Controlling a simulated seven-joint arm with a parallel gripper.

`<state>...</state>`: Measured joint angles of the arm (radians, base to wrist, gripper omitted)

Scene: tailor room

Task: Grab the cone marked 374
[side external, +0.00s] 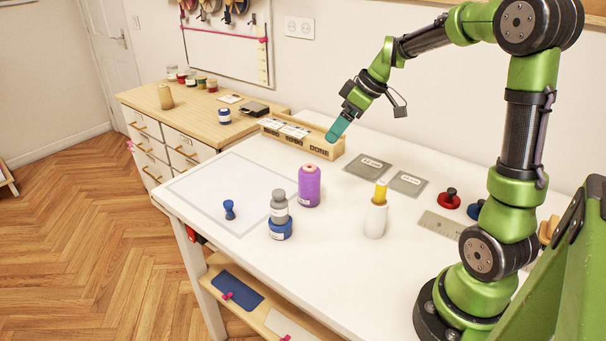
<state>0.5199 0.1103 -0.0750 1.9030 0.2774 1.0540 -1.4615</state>
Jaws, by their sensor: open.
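Several thread cones or spools stand on the white table (330,265). A purple one (309,187) with a small label stands upright near the middle. A grey one (279,207) sits on top of a blue one (279,231) to its left. A white one (376,220) with a yellow part (380,191) on top stands to its right. The labels are too small to read, so I cannot tell which is marked 374. My gripper (337,131), with teal fingers, is open above the wooden tray's right end, apart from the cones and behind them in the picture.
The wooden tray (325,146), marked DONE, holds cards at the back. A small blue piece (229,210) stands front left. Grey plates (367,167), a red knobbed piece (449,199) and a ruler (441,224) lie right. The table's front middle is clear.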

